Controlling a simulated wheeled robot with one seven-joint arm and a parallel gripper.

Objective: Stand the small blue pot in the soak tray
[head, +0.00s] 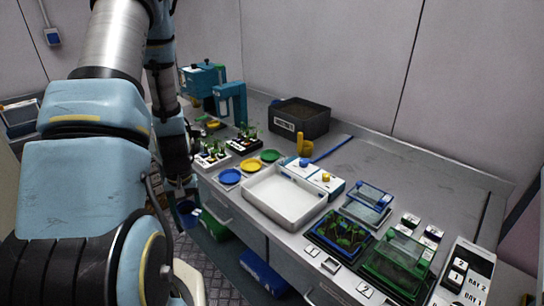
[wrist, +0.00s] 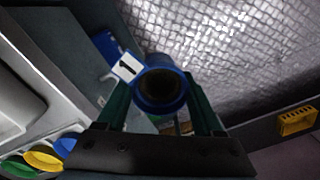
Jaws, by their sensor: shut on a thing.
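The small blue pot (wrist: 161,90) is between the fingers of my gripper (wrist: 163,108) in the wrist view, seen from above with a dark inside. A white label with a 1 (wrist: 127,67) shows beside its rim. In the head view the blue pot (head: 187,214) hangs below my gripper (head: 182,189), in front of the bench edge and over the floor. The soak tray, a white shallow tray (head: 266,216), stands on the bench to the right, apart from the pot. Its inside looks empty. My arm partly hides the gripper in the head view.
Blue, yellow and green saucers (head: 251,166) lie left of the tray. Planted trays (head: 340,238) are further right. A green bin (head: 215,226) and blue bin (head: 262,273) are low by the bench.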

